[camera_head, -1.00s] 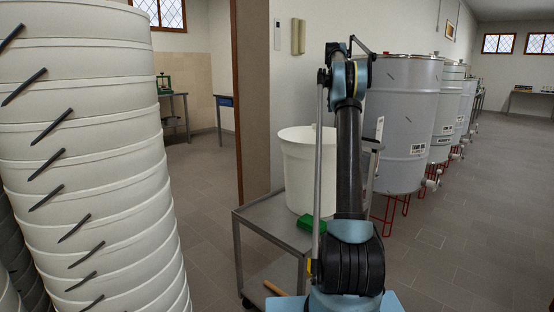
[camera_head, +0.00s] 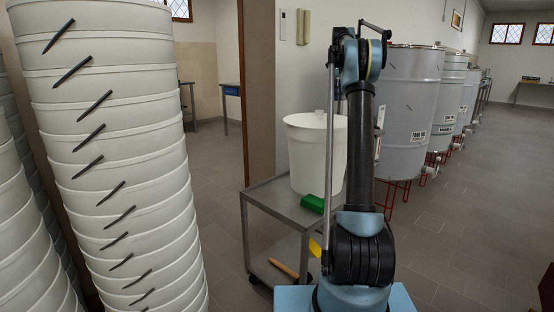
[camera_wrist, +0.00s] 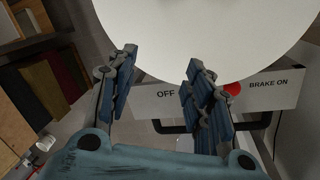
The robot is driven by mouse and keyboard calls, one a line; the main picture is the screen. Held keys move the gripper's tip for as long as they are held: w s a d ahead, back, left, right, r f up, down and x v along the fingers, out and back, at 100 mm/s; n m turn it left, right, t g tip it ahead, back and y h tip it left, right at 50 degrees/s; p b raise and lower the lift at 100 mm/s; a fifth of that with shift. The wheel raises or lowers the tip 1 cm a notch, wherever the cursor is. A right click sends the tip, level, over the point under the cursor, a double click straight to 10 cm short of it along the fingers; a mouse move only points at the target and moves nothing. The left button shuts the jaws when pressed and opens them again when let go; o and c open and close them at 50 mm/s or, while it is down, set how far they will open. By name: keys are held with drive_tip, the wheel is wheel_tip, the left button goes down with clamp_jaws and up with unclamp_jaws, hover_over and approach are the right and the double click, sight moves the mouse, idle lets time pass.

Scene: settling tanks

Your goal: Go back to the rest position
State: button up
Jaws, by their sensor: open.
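My gripper (camera_wrist: 158,85) is open and empty in the wrist view, its two blue-padded fingers apart. A large white round surface (camera_wrist: 205,30) lies beyond the fingertips; I cannot tell whether they touch it. In the head view my arm rises upright in the middle and the gripper itself is hidden from sight there. A white bucket (camera_head: 308,150) stands on a grey metal cart (camera_head: 285,213) just left of my arm, partly behind it. A green block (camera_head: 313,203) lies at the bucket's foot.
A tall stack of white tubs (camera_head: 120,160) stands close on the left. Grey drums (camera_head: 412,110) on red stands line the wall at right. In the wrist view a panel (camera_wrist: 260,95) reads "OFF" and "BRAKE ON" beside a red knob (camera_wrist: 233,88). The floor (camera_head: 480,210) at right is clear.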

drive_tip(key=s+a+f+n+t, duration=0.1)
drive_tip(key=s+a+f+n, duration=0.15)
drive_tip(key=s, duration=0.75)
drive_tip(key=s+a+f+n+t, duration=0.1)
drive_tip(key=s+a+n, duration=0.2)
drive_tip(key=s, duration=0.8)
drive_tip(key=s+a+f+n, duration=0.1)
drive_tip(key=s+a+n, duration=0.15)
drive_tip(key=s, duration=0.75)
drive_tip(key=s+a+f+n+t, duration=0.1)
drive_tip(key=s+a+f+n, duration=0.1)
drive_tip(key=s+f, duration=1.1)
drive_tip(key=s+a+f+n+t, duration=0.1)
drive_tip(key=s+f+n, duration=0.3)
drive_tip(key=s+f, duration=0.9)
drive_tip(key=shift+s+a+f+n+y, duration=0.35)
drive_tip(key=shift+a+f, duration=0.1)
drive_tip(key=shift+f, duration=0.4)
